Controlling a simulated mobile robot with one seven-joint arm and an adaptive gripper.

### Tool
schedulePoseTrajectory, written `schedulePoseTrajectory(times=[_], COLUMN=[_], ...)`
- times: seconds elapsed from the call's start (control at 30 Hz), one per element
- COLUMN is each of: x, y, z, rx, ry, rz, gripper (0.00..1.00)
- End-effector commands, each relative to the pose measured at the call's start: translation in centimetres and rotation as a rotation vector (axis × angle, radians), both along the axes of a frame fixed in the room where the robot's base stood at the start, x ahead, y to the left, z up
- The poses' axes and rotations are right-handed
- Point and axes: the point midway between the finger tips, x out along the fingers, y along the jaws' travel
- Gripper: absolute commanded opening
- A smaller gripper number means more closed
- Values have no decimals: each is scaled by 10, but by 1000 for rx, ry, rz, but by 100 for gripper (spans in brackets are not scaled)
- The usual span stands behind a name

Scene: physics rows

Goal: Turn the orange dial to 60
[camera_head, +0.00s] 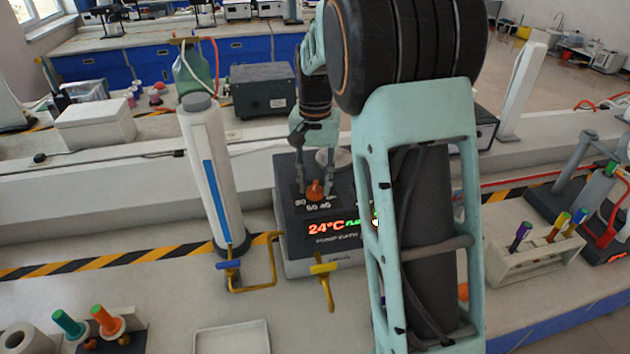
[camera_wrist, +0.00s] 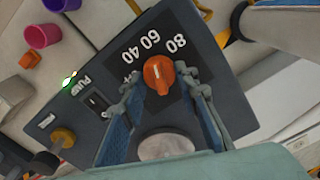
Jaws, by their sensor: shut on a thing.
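The orange dial (camera_head: 316,190) sits on the top panel of a dark bath unit (camera_head: 290,228) in the head view. In the wrist view the dial (camera_wrist: 158,74) has a short white mark, pointing roughly toward the printed 60. The numbers 40, 60 and 80 are printed around it; further marks are partly hidden by a finger. My gripper (camera_head: 317,188) reaches down over the panel with one finger on each side of the dial. In the wrist view my gripper (camera_wrist: 159,80) is shut on the dial.
The unit's red display (camera_head: 326,227) reads 24°C. A tube rack (camera_head: 530,255) stands at right. A white tray (camera_head: 232,338) lies in front.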

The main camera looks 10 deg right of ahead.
Motion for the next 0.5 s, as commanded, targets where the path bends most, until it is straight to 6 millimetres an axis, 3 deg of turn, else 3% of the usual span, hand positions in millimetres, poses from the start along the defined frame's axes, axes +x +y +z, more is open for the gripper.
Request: schedulePoseTrajectory(times=[0.33,0.37,0.5], x=[0,0,0], y=[0,0,0], z=[0,0,0], rx=[0,0,0], ry=[0,0,0], rz=[-2,-2,-1], gripper=[4,29,45])
